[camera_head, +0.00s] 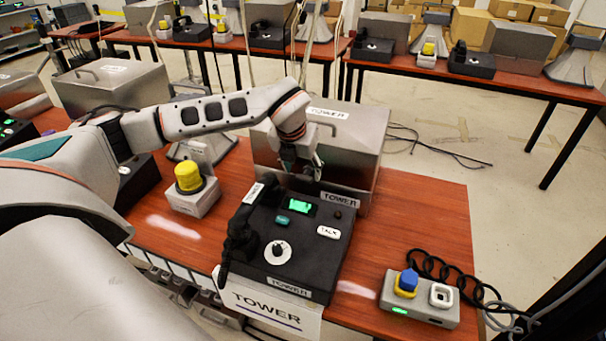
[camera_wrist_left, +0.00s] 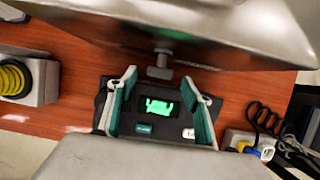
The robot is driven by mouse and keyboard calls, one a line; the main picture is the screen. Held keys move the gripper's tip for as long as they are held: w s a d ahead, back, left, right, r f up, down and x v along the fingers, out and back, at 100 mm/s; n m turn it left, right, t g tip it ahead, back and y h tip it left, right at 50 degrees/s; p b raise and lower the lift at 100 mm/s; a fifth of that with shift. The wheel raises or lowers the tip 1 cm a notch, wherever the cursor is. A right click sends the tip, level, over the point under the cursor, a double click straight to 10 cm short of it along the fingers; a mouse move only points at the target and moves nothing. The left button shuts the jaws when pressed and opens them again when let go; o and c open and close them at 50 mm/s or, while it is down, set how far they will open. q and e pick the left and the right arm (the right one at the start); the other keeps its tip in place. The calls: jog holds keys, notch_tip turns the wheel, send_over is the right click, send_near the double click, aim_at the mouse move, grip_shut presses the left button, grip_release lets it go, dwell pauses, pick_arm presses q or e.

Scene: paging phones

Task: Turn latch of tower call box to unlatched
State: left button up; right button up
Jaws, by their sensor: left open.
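The tower call box (camera_head: 356,145) is a silver metal box with a handle on its lid and TOWER labels. It stands behind the black tower phone (camera_head: 310,245). In the left wrist view, its latch (camera_wrist_left: 160,66) is a small grey T-shaped knob on the front face, just beyond my fingertips. In the head view my gripper and arm hide the latch. My left gripper (camera_head: 301,172) is open in front of the box, above the back edge of the phone. In the left wrist view, the left gripper's fingers (camera_wrist_left: 160,88) are apart with nothing between them.
The phone has a lit green screen (camera_head: 301,206) and a handset (camera_head: 240,235) on its left side. A yellow button box (camera_head: 192,190) stands left, and a small control box (camera_head: 420,299) with a coiled cord stands right. The red-brown table (camera_head: 425,215) is bare right of the call box.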

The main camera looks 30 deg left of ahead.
pick_arm(q)
jog(key=a+v, duration=0.1)
jog(key=v, duration=0.7)
jog(key=shift+d+r, duration=0.2)
jog(key=shift+d, duration=0.3)
jog(key=shift+s, duration=0.1)
